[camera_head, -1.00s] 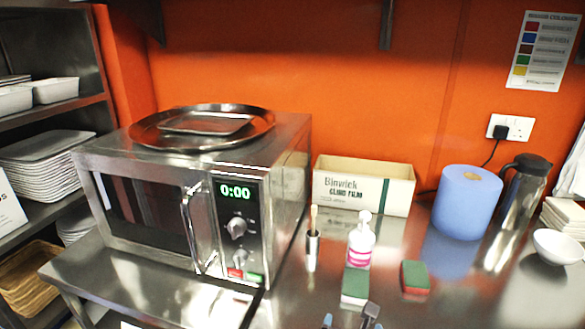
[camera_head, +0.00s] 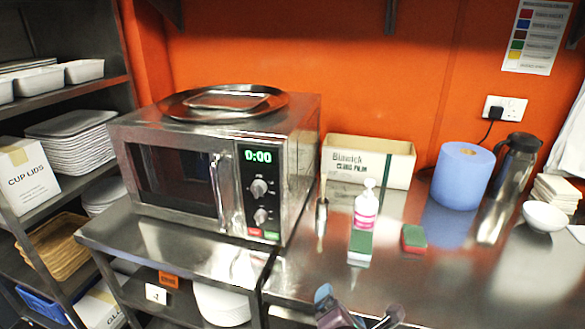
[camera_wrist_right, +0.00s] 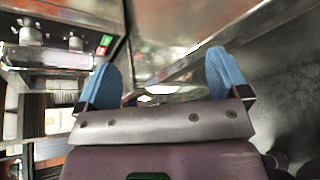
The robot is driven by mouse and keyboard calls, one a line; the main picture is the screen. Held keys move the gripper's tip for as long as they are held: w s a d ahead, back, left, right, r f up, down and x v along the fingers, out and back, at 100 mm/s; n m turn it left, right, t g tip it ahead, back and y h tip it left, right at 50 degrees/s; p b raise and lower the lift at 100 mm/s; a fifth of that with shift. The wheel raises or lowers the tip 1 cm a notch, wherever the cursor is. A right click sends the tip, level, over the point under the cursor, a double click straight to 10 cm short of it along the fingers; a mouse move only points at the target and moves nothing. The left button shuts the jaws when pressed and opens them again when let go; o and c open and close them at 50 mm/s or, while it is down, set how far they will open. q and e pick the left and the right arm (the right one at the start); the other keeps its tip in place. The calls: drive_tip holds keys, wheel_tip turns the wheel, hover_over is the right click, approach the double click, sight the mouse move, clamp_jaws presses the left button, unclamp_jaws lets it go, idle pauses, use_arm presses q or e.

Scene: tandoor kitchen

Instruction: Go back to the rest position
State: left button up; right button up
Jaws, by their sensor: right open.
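My right gripper (camera_wrist_right: 163,76) is open in the right wrist view, with its two blue fingers apart and nothing between them. In the head view part of my right gripper and arm (camera_head: 332,306) shows at the bottom edge, in front of the steel counter and apart from the things on it. My left gripper is not in view. The steel microwave (camera_head: 190,170) stands on the left with its door shut and 0:00 on its display. A round steel tray (camera_head: 180,104) with a smaller tray lies on top of it.
On the counter (camera_head: 455,285) stand a cling film box (camera_head: 368,162), a blue paper roll (camera_head: 462,175), a steel flask (camera_head: 510,165), a pink-labelled bottle (camera_head: 366,208), sponges (camera_head: 413,238) and a white bowl (camera_head: 545,216). A shelf rack (camera_head: 100,85) is at left. The counter's front right is clear.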

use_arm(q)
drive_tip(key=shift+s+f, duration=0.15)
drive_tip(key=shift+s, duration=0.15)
use_arm(e)
drive_tip(key=s+d+f+m+g, duration=0.1)
drive_tip(key=s+d+f+m, duration=0.5)
drive_tip(key=m, duration=0.6)
drive_tip(key=s+d+f+m, duration=0.7)
drive_tip(key=s+d+m, duration=0.3)
drive_tip(key=d+m, duration=0.2)
drive_tip(key=shift+f+m+g+y, duration=0.3)
drive_tip(key=shift+m+g, duration=0.1)
drive_tip(key=shift+m, duration=0.1)
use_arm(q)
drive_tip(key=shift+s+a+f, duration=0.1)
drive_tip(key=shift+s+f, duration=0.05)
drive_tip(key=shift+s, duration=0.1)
